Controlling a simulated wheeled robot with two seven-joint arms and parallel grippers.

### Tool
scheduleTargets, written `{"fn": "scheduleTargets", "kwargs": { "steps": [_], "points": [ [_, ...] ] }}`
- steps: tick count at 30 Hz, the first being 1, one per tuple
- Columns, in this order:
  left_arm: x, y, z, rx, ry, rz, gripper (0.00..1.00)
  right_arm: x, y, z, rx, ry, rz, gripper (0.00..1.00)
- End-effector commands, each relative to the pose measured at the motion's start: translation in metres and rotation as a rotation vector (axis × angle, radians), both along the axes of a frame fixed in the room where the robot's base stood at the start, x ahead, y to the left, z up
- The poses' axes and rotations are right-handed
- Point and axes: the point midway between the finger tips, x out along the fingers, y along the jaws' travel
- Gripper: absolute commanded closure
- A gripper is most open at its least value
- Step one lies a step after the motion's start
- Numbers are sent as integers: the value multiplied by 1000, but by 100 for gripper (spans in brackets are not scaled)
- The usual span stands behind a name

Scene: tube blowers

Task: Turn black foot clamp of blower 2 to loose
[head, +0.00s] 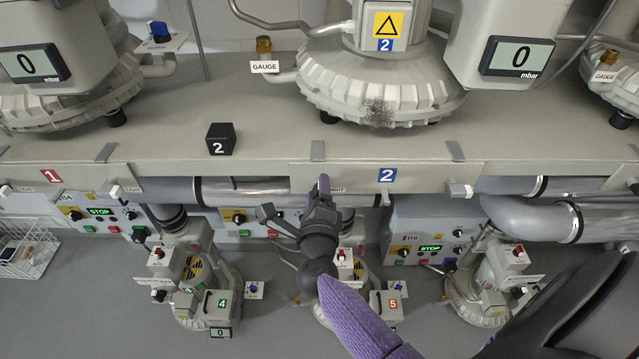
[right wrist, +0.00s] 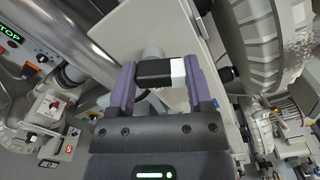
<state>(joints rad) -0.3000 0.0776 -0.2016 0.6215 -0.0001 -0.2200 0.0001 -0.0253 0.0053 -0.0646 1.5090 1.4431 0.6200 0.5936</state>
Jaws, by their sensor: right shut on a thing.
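Blower 2 (head: 380,80) is the large grey ribbed machine on the shelf, with a blue 2 label under a yellow warning sign. My right gripper (head: 322,185) is at the shelf's front edge, below and left of blower 2. In the right wrist view its purple fingers are shut on a small black clamp handle (right wrist: 153,72) with a white end (right wrist: 178,72). The head view hides this handle behind the gripper. A similar white-ended handle (head: 460,190) sits farther right under the edge. My left gripper is not in view.
A black cube marked 2 (head: 220,139) stands on the shelf (head: 250,165). Pipes (head: 250,190) run under the shelf edge. Lower blowers stand below, including one marked 4 (head: 222,303). A wire basket (head: 30,250) is at the left.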

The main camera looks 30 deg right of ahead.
Motion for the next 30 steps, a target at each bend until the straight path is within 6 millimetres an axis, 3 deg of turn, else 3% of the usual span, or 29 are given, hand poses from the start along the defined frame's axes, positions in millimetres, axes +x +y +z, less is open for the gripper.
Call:
{"fn": "scheduleTargets", "kwargs": {
  "steps": [15,30],
  "points": [
    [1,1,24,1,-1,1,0,2,3,0,-304,188,1,94],
    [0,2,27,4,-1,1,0,2,4,-2,-383,238,1,94]
  ]
}}
